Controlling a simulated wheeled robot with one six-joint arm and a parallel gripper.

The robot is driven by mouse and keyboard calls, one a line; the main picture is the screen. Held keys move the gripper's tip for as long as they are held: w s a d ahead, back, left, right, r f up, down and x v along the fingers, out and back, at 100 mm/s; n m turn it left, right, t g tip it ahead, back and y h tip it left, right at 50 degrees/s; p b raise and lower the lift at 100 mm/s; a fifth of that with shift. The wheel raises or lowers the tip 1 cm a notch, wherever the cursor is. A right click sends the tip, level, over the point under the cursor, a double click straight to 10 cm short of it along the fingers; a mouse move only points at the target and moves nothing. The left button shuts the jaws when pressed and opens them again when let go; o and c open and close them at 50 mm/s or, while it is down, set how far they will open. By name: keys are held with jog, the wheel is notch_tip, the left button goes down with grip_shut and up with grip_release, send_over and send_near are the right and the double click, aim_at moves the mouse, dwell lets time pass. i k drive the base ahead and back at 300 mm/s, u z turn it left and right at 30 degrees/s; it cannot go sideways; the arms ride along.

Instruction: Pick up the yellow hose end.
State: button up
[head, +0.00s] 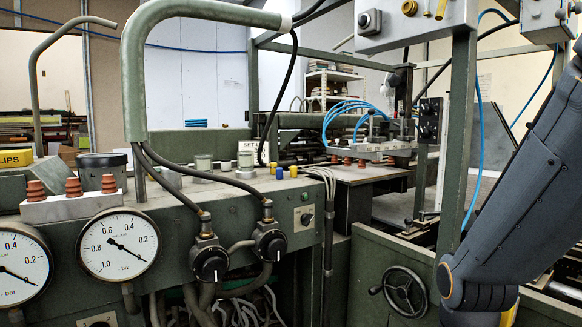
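A small yellow cylinder (293,171) stands upright on the top ledge of the green machine, just right of a blue one (279,173). It looks like the yellow hose end, but it is too small to be sure. Thin pale hoses (326,176) run down the machine's front just right of it. My arm comes in at the right edge and leaves through the bottom of the picture, well to the right of the yellow cylinder. My gripper is not in view.
Pressure gauges (118,245) and valve knobs (209,262) sit on the machine's front. A thick green pipe (133,75) and black hoses rise left of the yellow cylinder. A green post (460,130) and handwheel (405,291) stand between it and my arm. A yellow box (15,158) lies far left.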

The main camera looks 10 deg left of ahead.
aim_at(273, 166)
jog(key=u, duration=0.25)
jog(key=i, duration=0.7)
jog(key=u, duration=0.45)
